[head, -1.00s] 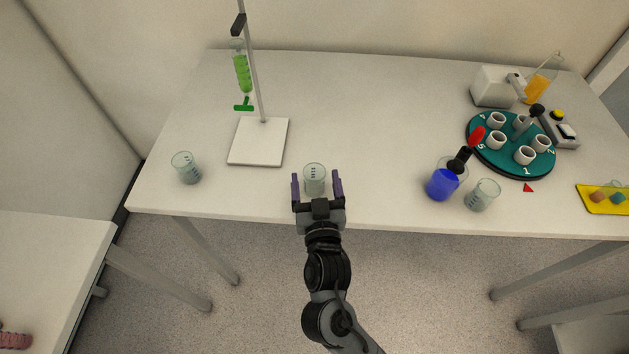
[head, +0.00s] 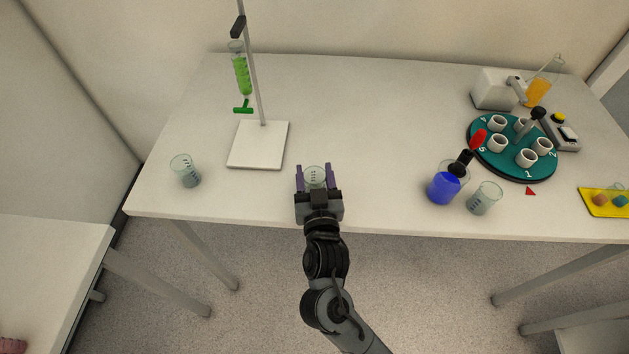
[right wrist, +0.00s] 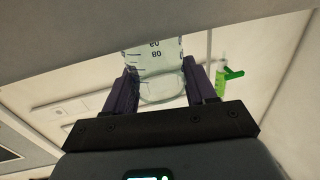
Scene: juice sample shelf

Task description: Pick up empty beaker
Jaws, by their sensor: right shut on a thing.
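An empty clear glass beaker (head: 314,176) stands near the front edge of the table, between the purple fingers of my right gripper (head: 314,178). The gripper is shut on it, one finger on each side. In the right wrist view the beaker (right wrist: 155,70) with its printed scale shows between both fingers (right wrist: 157,88). Its lower part is hidden by the gripper in the head view. Other clear beakers stand at the left (head: 186,170) and at the right (head: 484,198). My left gripper is not in view.
A burette stand (head: 258,145) with green liquid is behind the gripper to the left. At right are a blue-filled flask (head: 444,188), a teal round rack (head: 490,161) with white cups and a yellow tray (head: 597,209). The table's middle (head: 370,120) is clear.

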